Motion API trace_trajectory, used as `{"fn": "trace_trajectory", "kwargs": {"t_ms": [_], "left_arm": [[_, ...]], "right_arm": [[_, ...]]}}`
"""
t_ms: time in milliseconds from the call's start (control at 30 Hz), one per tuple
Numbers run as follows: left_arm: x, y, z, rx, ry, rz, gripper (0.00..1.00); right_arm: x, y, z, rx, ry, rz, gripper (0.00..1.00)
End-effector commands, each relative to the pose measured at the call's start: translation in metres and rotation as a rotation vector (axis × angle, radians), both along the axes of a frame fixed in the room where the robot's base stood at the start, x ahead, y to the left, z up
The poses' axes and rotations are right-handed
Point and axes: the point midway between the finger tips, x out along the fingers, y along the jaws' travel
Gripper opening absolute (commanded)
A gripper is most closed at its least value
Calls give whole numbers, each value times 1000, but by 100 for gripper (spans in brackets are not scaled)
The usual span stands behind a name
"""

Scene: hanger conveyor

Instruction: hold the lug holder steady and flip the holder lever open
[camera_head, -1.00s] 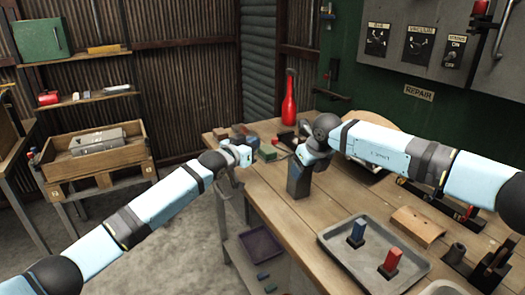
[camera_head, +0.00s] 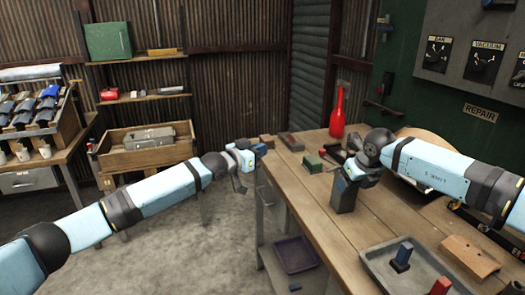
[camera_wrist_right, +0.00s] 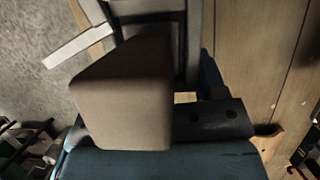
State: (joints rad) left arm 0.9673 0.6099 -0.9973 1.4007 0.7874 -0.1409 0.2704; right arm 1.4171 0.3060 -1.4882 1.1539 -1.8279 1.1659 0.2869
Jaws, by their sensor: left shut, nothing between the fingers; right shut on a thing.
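A dark upright block (camera_head: 344,195), which seems to be the lug holder, stands at the near-left edge of the workbench in the head view. My right gripper (camera_head: 356,172) is shut on its upper part from above and hides its top. I cannot make out the lever or whether it is open. In the right wrist view a large brown-grey block (camera_wrist_right: 125,100) fills the near left; I cannot tell what it is. My left gripper (camera_head: 250,156) is shut and empty, left of the bench edge and apart from the holder.
A wooden crate (camera_head: 145,160) stands at the left. Floor is free between.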

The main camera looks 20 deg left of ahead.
Motion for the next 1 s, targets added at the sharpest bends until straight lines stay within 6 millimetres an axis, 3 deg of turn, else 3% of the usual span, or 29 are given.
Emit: {"fn": "trace_trajectory", "kwargs": {"t_ms": [67,100,200,567,1000], "left_arm": [[0,0,0,0,0,0,0],[0,0,0,0,0,0,0],[0,0,0,0,0,0,0],[0,0,0,0,0,0,0],[0,0,0,0,0,0,0]], "right_arm": [[0,0,0,1,1,0,31],[0,0,0,1,1,0,72],[0,0,0,1,1,0,95],[-1,-1,5,1,-1,0,95],[-28,-18,82,0,-2,2,95]]}}
